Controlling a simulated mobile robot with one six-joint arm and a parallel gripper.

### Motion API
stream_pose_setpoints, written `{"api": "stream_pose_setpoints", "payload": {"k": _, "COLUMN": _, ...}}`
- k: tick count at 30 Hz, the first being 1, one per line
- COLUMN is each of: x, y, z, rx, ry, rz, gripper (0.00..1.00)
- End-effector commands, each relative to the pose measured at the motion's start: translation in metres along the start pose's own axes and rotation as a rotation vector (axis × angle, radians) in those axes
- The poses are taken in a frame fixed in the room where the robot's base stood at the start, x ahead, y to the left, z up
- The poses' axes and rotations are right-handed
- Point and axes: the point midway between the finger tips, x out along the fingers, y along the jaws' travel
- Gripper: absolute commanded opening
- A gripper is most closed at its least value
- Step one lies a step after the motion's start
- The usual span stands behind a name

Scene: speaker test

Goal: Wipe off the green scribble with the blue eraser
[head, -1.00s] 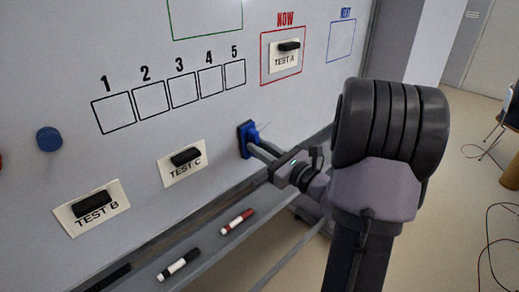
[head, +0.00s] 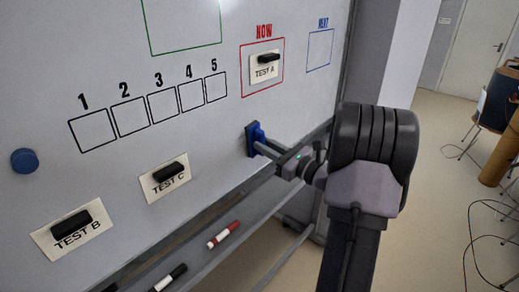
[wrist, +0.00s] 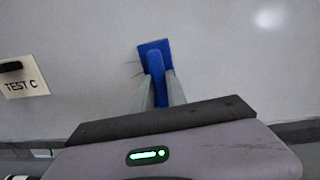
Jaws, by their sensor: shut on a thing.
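The blue eraser (head: 252,139) is at the whiteboard (head: 215,125), right of the TEST C card and below the red NOW box. My gripper (head: 264,150) is shut on it. In the wrist view the eraser (wrist: 154,47) has its flat pad against or very near the board, with its blue grip between the two grey fingers (wrist: 159,92). Faint thin dark marks show on the board just left of the pad in the wrist view; their colour is too weak to tell. No clearly green scribble shows; the pad may hide part of the board.
The TEST A card (head: 264,67) is in the NOW box. A red marker (head: 222,235) and black marker (head: 168,278) lie on the tray below. A blue round magnet (head: 25,161) is left.

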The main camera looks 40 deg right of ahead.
Motion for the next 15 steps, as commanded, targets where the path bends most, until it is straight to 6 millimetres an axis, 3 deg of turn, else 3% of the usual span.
{"api": "stream_pose_setpoints", "payload": {"k": 8, "x": 0.001, "y": -0.017, "z": -0.002, "rx": 0.0, "ry": 0.0, "rz": 0.001, "gripper": 0.0}}
{"api": "stream_pose_setpoints", "payload": {"k": 15, "x": -0.001, "y": -0.044, "z": -0.004, "rx": -0.001, "ry": -0.001, "rz": 0.0, "gripper": 0.0}}
